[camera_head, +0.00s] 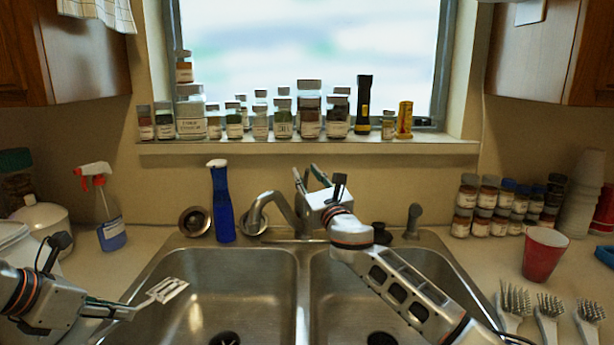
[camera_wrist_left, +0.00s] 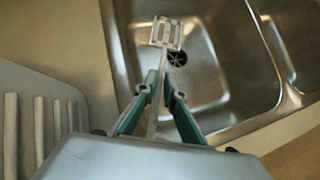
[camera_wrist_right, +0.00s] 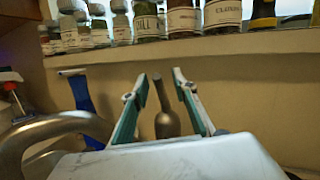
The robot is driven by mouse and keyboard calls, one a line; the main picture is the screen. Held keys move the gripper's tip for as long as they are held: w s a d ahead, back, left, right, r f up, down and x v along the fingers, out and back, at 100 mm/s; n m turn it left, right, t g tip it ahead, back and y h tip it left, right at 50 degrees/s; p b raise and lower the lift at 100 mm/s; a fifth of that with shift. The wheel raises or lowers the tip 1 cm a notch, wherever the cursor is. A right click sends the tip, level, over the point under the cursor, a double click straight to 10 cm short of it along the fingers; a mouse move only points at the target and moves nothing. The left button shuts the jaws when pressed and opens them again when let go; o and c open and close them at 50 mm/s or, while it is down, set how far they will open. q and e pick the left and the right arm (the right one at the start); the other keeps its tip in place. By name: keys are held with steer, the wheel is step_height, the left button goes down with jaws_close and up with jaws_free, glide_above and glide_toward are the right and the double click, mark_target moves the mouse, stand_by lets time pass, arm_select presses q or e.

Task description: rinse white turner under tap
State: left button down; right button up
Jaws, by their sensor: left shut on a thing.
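The white turner (camera_head: 167,290) has a slotted head and shows over the left edge of the left sink basin. My left gripper (camera_head: 128,309) is shut on its handle; in the left wrist view the turner's head (camera_wrist_left: 166,33) points out past the fingertips over the basin. The tap (camera_head: 268,208) stands behind the sink, its curved spout toward the left basin. My right gripper (camera_head: 310,176) is behind the sink, just right of the tap. In the right wrist view its fingers (camera_wrist_right: 160,88) are apart, with a metal lever (camera_wrist_right: 166,115) showing between them. No water is visible.
Jars line the window sill (camera_head: 300,148). A red cup (camera_head: 543,254) and several brushes (camera_head: 549,312) are at the right. The left basin (camera_head: 240,290) is clear.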

step_height(320, 180, up, 10)
steer(key=shift+f, duration=0.1)
stand_by(0.6)
